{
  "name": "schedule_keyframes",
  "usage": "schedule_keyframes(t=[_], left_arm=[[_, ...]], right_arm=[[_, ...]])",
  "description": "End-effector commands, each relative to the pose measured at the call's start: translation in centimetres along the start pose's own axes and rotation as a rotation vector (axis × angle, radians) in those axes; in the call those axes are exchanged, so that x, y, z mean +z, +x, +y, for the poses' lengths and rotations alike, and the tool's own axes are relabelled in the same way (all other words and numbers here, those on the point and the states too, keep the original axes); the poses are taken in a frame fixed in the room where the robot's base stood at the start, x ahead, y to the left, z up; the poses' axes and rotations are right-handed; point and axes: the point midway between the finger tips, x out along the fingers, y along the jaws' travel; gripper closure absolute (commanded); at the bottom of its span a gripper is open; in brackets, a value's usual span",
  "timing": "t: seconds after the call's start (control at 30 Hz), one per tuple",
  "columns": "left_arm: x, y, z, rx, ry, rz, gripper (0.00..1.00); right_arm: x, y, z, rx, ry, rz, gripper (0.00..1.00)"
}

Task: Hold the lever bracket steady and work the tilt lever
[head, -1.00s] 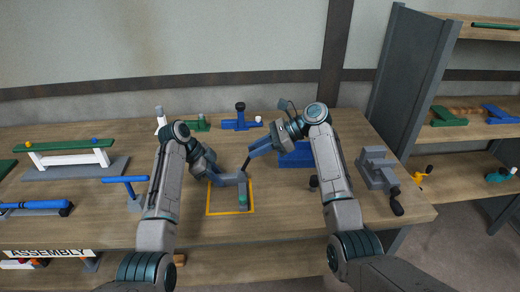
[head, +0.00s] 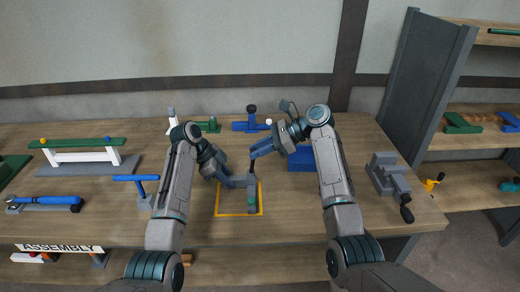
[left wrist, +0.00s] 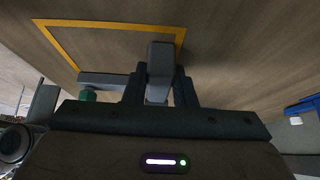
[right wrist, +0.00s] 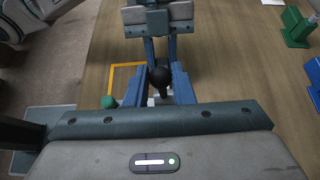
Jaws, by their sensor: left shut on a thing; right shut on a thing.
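The grey lever bracket (head: 251,196) stands in a yellow outlined square on the table. In the left wrist view its grey upright part (left wrist: 160,58) sits between the two fingers of my left gripper (left wrist: 159,85), which is shut on it. A green knob (left wrist: 88,95) shows beside it. The tilt lever rises from the bracket and ends in a black ball knob (right wrist: 160,76). My right gripper (right wrist: 157,92) is shut around the lever at the knob, above my left gripper. The lever's lower end is partly hidden by the fingers.
A blue block (head: 301,160) lies behind my right forearm. A grey vise-like fixture (head: 386,175) stands at the right table edge. A blue T-shaped part (head: 136,178) and a green-topped bench (head: 85,144) are at left.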

Motion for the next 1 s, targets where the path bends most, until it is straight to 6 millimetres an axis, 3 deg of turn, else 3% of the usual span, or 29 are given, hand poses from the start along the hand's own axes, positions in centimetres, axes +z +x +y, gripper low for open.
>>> schedule_keyframes(t=[0.4,1.0], left_arm=[[0.3,0.5,0.2,0.009,-0.005,-0.002,1.0],[0.3,0.5,0.2,0.009,-0.004,-0.001,1.0]], right_arm=[[1.2,2.3,0.1,0.003,0.001,-0.003,0.9],[1.5,3.5,0.1,0.003,0.0,-0.002,0.9]])
